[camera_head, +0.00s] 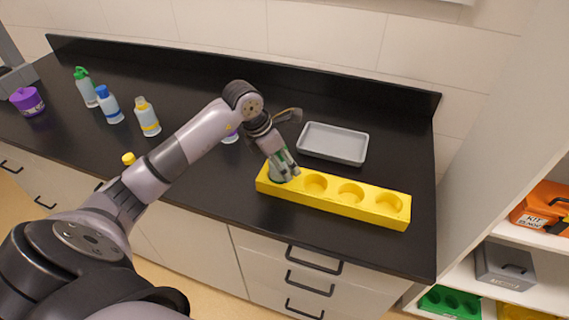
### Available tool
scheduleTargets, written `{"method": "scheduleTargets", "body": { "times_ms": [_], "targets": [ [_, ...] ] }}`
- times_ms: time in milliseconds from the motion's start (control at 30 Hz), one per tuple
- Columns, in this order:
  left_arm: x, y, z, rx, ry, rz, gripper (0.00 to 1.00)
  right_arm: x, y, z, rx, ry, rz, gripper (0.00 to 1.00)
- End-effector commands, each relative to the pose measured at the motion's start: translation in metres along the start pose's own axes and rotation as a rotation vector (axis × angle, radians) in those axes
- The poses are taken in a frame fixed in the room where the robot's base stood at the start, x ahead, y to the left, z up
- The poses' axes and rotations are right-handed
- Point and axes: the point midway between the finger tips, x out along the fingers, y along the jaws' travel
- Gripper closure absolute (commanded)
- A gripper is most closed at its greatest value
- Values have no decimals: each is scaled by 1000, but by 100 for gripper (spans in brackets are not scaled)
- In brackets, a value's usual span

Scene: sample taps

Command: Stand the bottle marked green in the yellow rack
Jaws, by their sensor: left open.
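The yellow rack (333,206) lies on the black counter near its front edge, with a row of round holes. Three holes to the right are empty. My left gripper (284,171) is open at the rack's left end, pointing down over the leftmost hole. Something grey-green shows between and around its fingers there; I cannot tell whether it is a bottle or only the fingers. A pale bottle with a green top (86,90) stands at the far left of the counter. My right gripper is not in view.
A blue-capped bottle (108,106), a yellow-marked bottle (148,119) and a purple container (27,101) stand at left. A purple-marked bottle (230,138) and a yellow cap (128,158) show beside my arm. A grey tray (333,144) lies behind the rack. Shelves stand at right.

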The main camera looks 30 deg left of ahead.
Motion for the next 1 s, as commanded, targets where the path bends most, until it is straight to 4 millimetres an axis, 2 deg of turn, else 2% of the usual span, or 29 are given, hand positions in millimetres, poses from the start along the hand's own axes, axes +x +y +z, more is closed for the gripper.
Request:
{"method": "scheduleTargets", "body": {
  "times_ms": [300,500,700,1000],
  "targets": [
    [-68,1,0,3,-2,5,32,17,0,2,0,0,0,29],
    [-96,0,0,1,-2,4,32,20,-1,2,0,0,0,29],
    [-104,0,0,1,1,0,32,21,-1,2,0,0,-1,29],
    [-101,-6,3,4,-15,-18,32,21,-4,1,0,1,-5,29]
  ]
}}
